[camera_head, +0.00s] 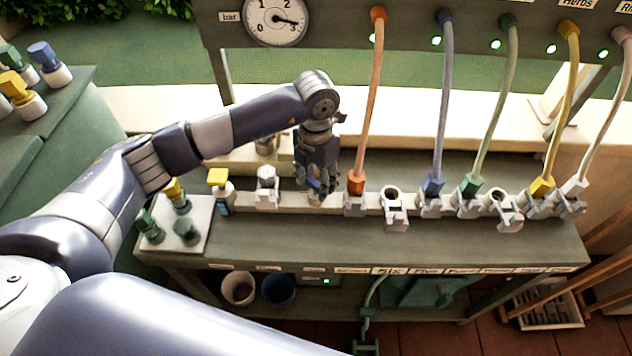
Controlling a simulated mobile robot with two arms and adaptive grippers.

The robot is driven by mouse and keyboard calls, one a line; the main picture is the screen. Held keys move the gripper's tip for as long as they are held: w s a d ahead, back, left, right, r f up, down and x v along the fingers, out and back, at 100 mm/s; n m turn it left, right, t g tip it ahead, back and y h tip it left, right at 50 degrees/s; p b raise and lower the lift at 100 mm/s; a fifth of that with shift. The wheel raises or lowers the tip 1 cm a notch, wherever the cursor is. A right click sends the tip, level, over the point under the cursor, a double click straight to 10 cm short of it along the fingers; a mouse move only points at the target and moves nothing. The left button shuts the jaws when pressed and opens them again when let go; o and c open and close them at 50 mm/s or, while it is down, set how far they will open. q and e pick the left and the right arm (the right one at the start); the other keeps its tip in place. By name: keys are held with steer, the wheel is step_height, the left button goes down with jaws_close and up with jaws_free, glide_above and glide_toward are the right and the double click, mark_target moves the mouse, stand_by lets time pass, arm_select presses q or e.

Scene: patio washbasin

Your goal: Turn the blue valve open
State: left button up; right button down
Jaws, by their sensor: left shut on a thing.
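My left gripper (318,192) points down onto the pale rail, between a white fitting (266,178) and the orange hose's coupling (355,184). A blue hose (444,100) runs down to a blue coupling (432,184) on a grey valve body farther right, clear of my gripper. My right gripper is not in view.
A gauge (276,18) on the back panel has its needle near 3. Orange, green, yellow and pale hoses hang down to the rail. Loose green and yellow fittings stand on a plate (203,238) at left. Two pots sit on the lower shelf.

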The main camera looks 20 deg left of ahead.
mark_target(316, 183)
arm_select(q)
steer(key=n+b, duration=0.1)
steer(key=n, duration=0.3)
steer(key=shift+f+n+b, duration=0.1)
steer(key=shift+n+b, duration=0.65)
steer(key=shift+n, duration=1.45)
steer(key=o, duration=1)
steer(key=shift+o, duration=0.2)
step_height(316, 183, up, 12)
